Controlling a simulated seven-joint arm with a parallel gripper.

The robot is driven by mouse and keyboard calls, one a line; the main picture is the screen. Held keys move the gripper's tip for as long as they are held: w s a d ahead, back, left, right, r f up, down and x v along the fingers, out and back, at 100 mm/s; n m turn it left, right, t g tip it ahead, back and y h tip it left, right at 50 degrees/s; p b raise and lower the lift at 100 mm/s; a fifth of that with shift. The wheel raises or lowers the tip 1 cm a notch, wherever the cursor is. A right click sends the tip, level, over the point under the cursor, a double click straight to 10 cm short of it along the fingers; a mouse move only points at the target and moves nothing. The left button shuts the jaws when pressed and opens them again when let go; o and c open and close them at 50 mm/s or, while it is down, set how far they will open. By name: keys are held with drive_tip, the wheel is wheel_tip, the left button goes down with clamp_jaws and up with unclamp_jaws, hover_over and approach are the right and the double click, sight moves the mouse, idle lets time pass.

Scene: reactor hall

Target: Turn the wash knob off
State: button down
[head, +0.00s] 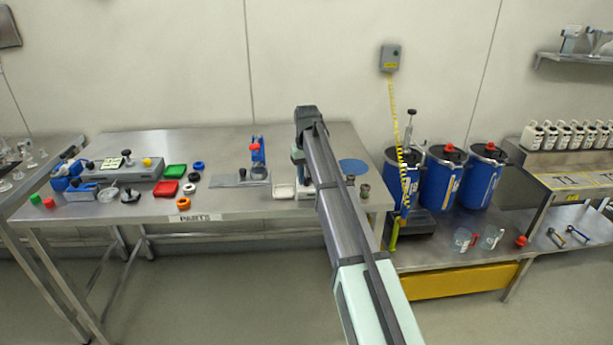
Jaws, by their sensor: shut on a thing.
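My arm reaches from the lower right up to the parts table. Its far end stands over the table right of the middle, and my gripper (298,160) points down there, mostly hidden by my own arm. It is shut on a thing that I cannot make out. A grey box (135,170) with a black knob (127,153) and a yellow button (148,162) stands at the table's left, well apart from my gripper.
Red and green trays (167,187) and rings lie further left. Blue drums (443,178) stand on the right bench. The table's front middle is clear.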

sight(307, 179)
drive_tip(key=shift+n, duration=0.4)
drive_tip(key=c, duration=0.8)
unclamp_jaws()
wheel_tip(307, 179, up, 14)
drive_tip(key=shift+f, duration=0.1)
